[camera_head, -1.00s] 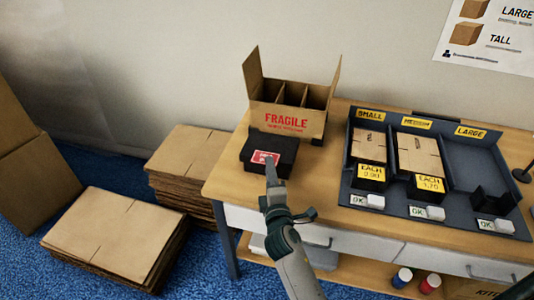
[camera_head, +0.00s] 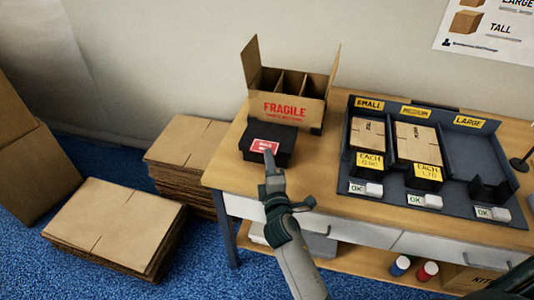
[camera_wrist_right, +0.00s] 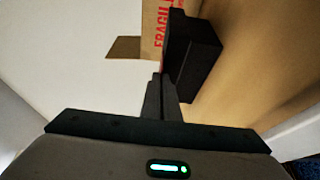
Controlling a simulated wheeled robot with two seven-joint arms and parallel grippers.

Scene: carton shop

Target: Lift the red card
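The red card (camera_head: 265,146), with white marks, lies on top of a black box (camera_head: 284,155) at the left end of the table, at the box's front edge. My right gripper (camera_head: 270,158) reaches in from the front, with its fingertips overlapping the card's front edge. In the right wrist view, the fingers (camera_wrist_right: 161,98) are together beside the black box (camera_wrist_right: 193,57), level with its top. They appear shut on the card's edge, though the card itself is not visible there. My left gripper is not in view.
An open FRAGILE carton (camera_head: 290,107) with dividers stands just behind the black box. To the right is a dark sorting tray (camera_head: 392,195) with flat cartons. Stacks of flat cardboard (camera_head: 115,225) lie on the floor at left. Bare table (camera_head: 325,170) lies between box and tray.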

